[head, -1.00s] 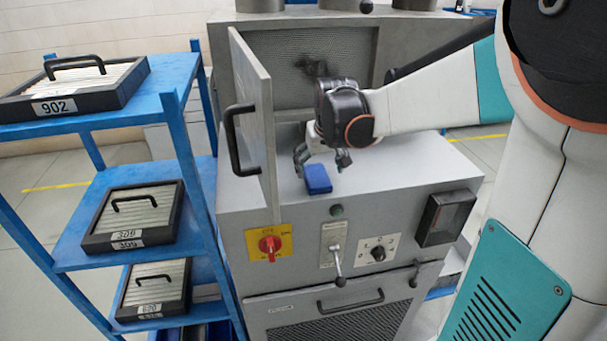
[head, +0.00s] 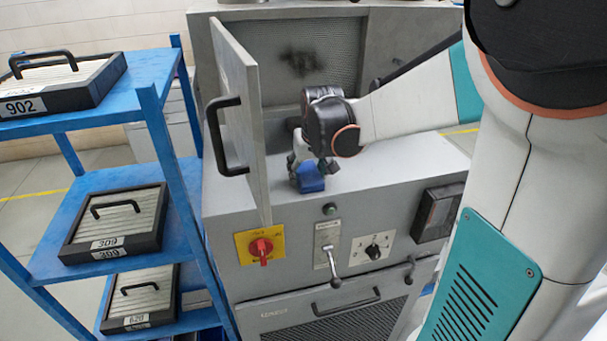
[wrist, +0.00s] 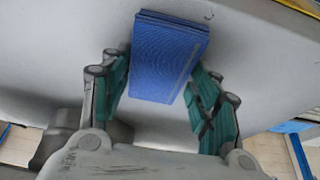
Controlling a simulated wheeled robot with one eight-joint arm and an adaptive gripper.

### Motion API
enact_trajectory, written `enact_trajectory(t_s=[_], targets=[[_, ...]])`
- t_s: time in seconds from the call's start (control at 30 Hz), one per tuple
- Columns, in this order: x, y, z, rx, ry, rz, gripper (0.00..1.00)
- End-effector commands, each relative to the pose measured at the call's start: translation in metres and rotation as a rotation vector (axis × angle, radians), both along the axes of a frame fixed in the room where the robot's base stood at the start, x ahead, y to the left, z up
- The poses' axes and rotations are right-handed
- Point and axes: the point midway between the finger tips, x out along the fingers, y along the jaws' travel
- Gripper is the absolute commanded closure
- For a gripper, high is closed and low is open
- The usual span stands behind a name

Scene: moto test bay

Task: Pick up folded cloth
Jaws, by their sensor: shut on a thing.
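The folded cloth (head: 311,184) is a small blue block-like bundle on the grey top of the machine, just right of the open door. My gripper (head: 306,172) is over it, pointing down, and is shut on it. In the wrist view the cloth (wrist: 168,58) shows between the two green-padded fingers, with its far part sticking out past them. The fingers hide part of the cloth in the head view. I cannot tell whether it is clear of the surface.
The grey door (head: 240,110) with a black handle stands open close left of my gripper. A mesh-faced upright panel (head: 310,70) is behind. The machine front has a red switch (head: 261,247) and levers. A blue shelf (head: 85,200) with labelled trays stands left.

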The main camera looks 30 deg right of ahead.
Motion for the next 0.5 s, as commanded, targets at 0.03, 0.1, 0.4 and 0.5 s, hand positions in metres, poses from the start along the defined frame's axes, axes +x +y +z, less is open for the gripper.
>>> enact_trajectory(t_s=[0.03, 0.1, 0.4, 0.5], targets=[[0.000, 0.000, 0.000, 0.000, 0.000, 0.000, 0.64], [0.000, 0.000, 0.000, 0.000, 0.000, 0.000, 0.64], [0.000, 0.000, 0.016, 0.000, 0.000, 0.000, 0.64], [0.000, 0.000, 0.030, 0.000, 0.000, 0.000, 0.64]])
